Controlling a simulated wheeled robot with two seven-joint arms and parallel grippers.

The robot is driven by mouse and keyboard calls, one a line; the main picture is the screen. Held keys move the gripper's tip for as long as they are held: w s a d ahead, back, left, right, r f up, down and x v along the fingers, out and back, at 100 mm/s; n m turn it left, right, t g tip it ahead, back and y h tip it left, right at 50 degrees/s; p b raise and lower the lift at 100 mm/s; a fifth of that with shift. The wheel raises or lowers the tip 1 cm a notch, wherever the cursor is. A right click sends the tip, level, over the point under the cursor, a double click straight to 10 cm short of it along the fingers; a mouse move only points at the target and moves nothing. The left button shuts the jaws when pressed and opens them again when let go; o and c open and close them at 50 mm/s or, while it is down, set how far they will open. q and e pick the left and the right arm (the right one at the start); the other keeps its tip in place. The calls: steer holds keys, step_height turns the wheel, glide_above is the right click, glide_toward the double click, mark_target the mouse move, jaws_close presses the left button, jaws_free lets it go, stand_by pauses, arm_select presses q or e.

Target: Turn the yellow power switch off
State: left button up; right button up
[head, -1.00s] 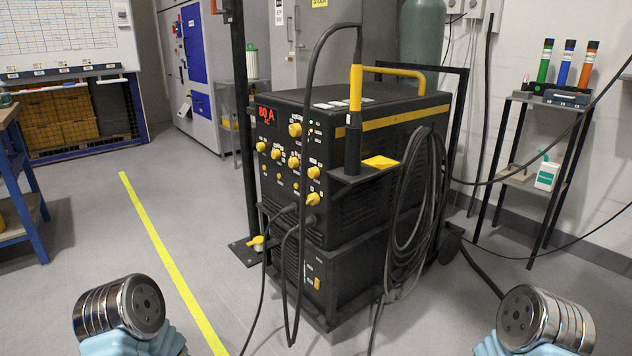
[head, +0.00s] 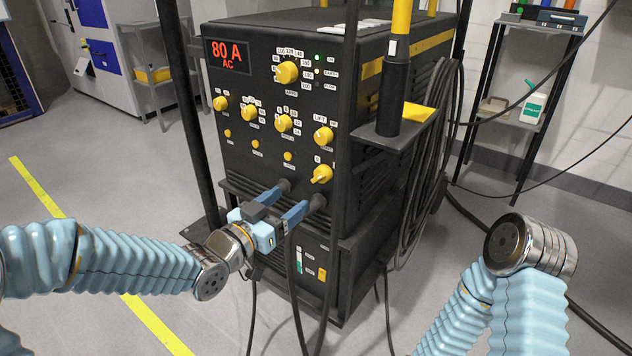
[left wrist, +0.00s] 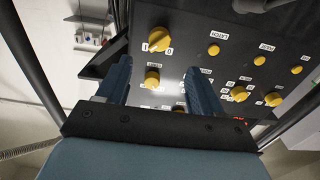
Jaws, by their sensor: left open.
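The yellow power switch (head: 322,174) is a rotary knob at the lower right of the black machine's (head: 262,190) front panel, with a slanted grip. In the left wrist view it is the knob (left wrist: 158,38) near the top, beside small white labels. My left gripper (head: 301,194) is open, its two blue fingers pointing at the panel just below the switch. In the left wrist view the fingers (left wrist: 155,75) flank another yellow knob (left wrist: 152,80); I see nothing gripped. Contact with the panel cannot be told. The red display (head: 229,53) reads 80 A AC. My right gripper is out of view.
Several other yellow knobs (head: 283,123) sit close by on the panel. Black cables (head: 294,265) hang below my left gripper. A dark post with a yellow top (head: 401,50) stands at the machine's right corner. A black rack (head: 522,100) stands further right.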

mark_target(317, 180)
arm_select(q)
steer(key=x, duration=1)
steer(key=shift+w+d+p, duration=0.25)
steer(key=shift+w+p, duration=0.05)
steer(key=shift+p, duration=0.1)
steer(key=shift+c, duration=0.4)
steer(key=c, duration=1)
steer(key=shift+o, duration=0.2)
steer(key=shift+f, duration=0.1)
